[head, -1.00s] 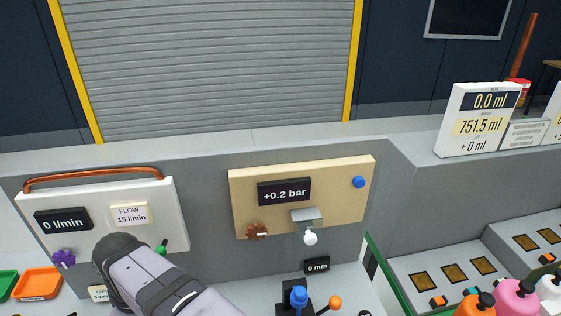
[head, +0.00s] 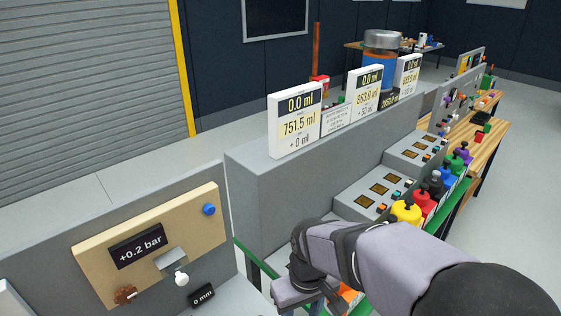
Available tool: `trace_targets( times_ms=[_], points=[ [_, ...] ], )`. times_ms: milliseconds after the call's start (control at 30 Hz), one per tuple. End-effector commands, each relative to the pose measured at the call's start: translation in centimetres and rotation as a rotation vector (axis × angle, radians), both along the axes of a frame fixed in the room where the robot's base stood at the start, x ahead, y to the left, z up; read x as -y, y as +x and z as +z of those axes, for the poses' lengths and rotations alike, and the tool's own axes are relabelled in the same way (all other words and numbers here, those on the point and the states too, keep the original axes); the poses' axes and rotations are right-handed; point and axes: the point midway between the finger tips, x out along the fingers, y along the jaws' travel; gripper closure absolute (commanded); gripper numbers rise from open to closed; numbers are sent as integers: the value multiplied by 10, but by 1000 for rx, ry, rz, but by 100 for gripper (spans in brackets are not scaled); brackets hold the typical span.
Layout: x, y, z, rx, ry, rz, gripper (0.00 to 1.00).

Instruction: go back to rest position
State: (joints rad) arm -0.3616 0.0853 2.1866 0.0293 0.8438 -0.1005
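My arm reaches in from the lower right of the head view, and my gripper (head: 303,297) points down at the bottom edge, right of the pressure panel. Its fingertips are cut off or hidden, so I cannot see whether it is open or shut. No held thing shows. The tan pressure panel (head: 205,235) reads +0.2 bar. It has a blue button (head: 209,209), a brown knob (head: 125,295) and a white knob (head: 182,279), all apart from my gripper.
A 0 mm display (head: 202,295) sits below the panel. White signs, the nearest reading 751.5 ml (head: 296,127), stand on the grey wall. Several coloured bottles, including a yellow one (head: 406,211), stand close behind my arm. A green rail (head: 258,259) runs beside my gripper.

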Motion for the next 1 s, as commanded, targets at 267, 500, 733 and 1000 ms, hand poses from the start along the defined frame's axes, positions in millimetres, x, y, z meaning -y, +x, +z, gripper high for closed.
trace_targets(
  times_ms=[267,500,733,1000],
  points=[
    [100,-57,-13,-16,-21,-351,59],
    [119,-78,-19,-21,-26,-438,59],
    [119,-79,-27,-23,-27,-439,59],
    [119,-78,-74,-23,-27,-438,59]
  ],
)
